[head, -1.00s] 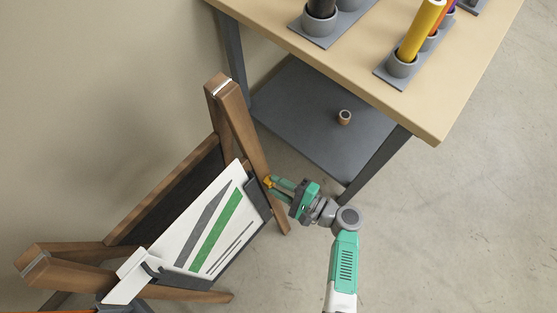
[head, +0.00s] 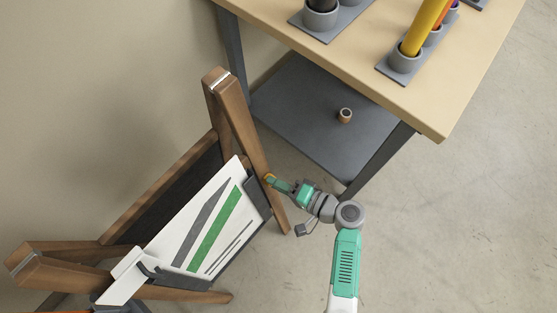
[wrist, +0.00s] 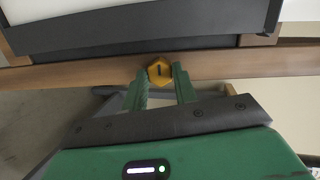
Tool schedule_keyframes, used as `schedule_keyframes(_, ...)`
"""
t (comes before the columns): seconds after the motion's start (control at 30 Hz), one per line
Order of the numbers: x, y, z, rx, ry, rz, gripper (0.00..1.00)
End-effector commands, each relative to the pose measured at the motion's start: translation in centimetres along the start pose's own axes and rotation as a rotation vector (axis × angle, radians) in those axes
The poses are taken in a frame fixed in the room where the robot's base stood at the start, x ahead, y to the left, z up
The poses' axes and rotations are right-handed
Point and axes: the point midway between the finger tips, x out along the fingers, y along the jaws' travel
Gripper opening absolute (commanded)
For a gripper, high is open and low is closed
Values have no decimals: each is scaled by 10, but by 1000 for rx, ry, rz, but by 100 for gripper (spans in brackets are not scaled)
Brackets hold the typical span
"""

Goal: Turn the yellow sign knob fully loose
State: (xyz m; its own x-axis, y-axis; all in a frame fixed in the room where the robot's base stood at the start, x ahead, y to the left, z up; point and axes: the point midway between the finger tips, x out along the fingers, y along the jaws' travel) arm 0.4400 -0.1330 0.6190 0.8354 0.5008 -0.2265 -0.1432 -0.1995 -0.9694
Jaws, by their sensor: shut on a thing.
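The yellow sign knob (wrist: 159,71) sits on the wooden leg of the sign stand, with a dark slot mark on its face. My gripper (wrist: 160,82) has its two green fingers on either side of the knob, shut on it. In the head view my gripper (head: 273,181) reaches the stand's right leg from the right, and the fingers mostly cover the knob there. The sign (head: 248,210) is a white sheet with grey and green stripes, held on a dark board in the wooden stand (head: 234,118).
A table (head: 350,50) stands at the upper right, with holders carrying yellow and dark rolls. Its lower grey shelf (head: 300,115) holds a small brown ring (head: 345,115). A wall is at the left. The floor right of my arm is clear.

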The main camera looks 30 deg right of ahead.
Motion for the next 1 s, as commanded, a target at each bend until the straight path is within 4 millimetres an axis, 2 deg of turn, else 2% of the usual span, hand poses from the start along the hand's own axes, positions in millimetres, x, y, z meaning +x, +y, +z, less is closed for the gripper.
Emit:
schedule_keyframes(0.6,0,0,0,-37,1,8,5)
schedule_keyframes(0.63,0,0,0,-37,1,8,30)
schedule_keyframes(0.67,0,0,0,-37,1,8,36)
schedule_keyframes(0.93,-1,0,0,-36,2,7,37)
schedule_keyframes(1.0,-6,-1,0,-35,2,7,37)
